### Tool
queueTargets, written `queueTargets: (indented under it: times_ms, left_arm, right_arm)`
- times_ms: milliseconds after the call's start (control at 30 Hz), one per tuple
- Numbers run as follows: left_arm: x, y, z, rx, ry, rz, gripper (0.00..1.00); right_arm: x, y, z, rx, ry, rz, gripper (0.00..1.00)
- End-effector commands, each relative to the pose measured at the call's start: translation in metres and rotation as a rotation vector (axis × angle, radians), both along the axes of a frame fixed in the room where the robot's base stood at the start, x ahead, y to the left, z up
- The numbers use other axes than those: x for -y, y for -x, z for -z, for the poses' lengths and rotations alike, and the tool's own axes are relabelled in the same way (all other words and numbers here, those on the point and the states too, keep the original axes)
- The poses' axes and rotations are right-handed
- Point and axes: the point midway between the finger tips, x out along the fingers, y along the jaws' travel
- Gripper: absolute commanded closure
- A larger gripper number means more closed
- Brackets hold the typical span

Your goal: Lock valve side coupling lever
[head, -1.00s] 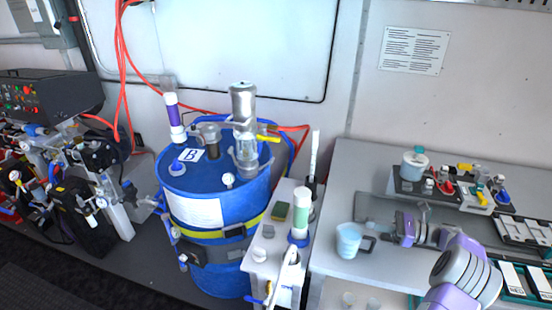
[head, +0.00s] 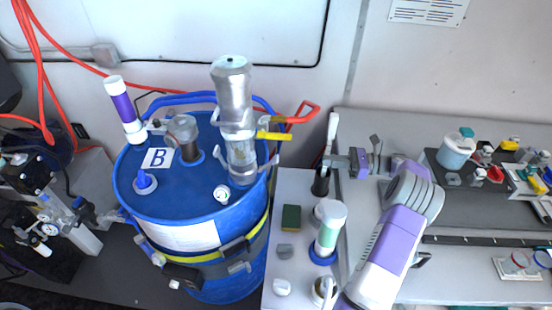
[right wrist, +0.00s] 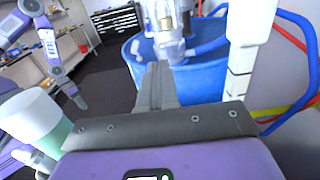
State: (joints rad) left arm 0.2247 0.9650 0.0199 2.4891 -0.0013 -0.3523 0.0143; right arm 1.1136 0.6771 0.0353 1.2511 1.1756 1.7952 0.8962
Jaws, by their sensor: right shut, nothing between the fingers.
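A clear and metal coupling assembly (head: 240,150) stands upright on the blue drum (head: 185,205) marked B. I cannot tell whether the levers are open or locked. My right gripper (head: 330,161) is shut and empty, right of the drum and apart from the coupling. In the right wrist view its fingers (right wrist: 157,85) point toward the drum (right wrist: 205,80) and the coupling's lower part (right wrist: 170,45). A purple and white arm part, apparently my left, shows at upper left there; its jaws are unclear.
A white handle in a black holder (head: 320,183) stands close by the right gripper. A green-banded bottle (head: 328,232) and green sponge (head: 291,218) are on the white stand. Red hose (head: 303,112) loops behind the drum. The grey bench holds a cup (head: 457,150).

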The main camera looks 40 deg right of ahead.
Motion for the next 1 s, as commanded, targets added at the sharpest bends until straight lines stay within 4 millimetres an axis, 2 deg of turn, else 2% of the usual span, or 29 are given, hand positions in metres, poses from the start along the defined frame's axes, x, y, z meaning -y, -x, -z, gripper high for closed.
queueTargets:
  times_ms: [33,500,667,767,1000]
  left_arm:
    - [0.000,0.001,0.011,-0.002,0.000,0.001,0.57]
    - [0.000,0.001,0.066,-0.001,0.000,0.000,0.57]
    - [0.000,0.001,0.070,-0.001,0.000,0.000,0.57]
    - [0.000,0.001,0.071,-0.001,0.000,0.000,0.57]
    - [0.000,0.001,0.080,-0.001,0.000,0.000,0.57]
  right_arm:
    - [0.001,0.001,0.011,-0.001,0.001,0.002,1.00]
    - [0.001,0.001,0.066,0.000,0.001,0.002,1.00]
    - [-0.002,-0.001,0.069,0.000,0.001,0.001,1.00]
    - [-0.011,-0.008,0.069,0.001,-0.001,-0.001,1.00]
    - [-0.049,-0.039,0.068,0.002,0.001,-0.004,1.00]
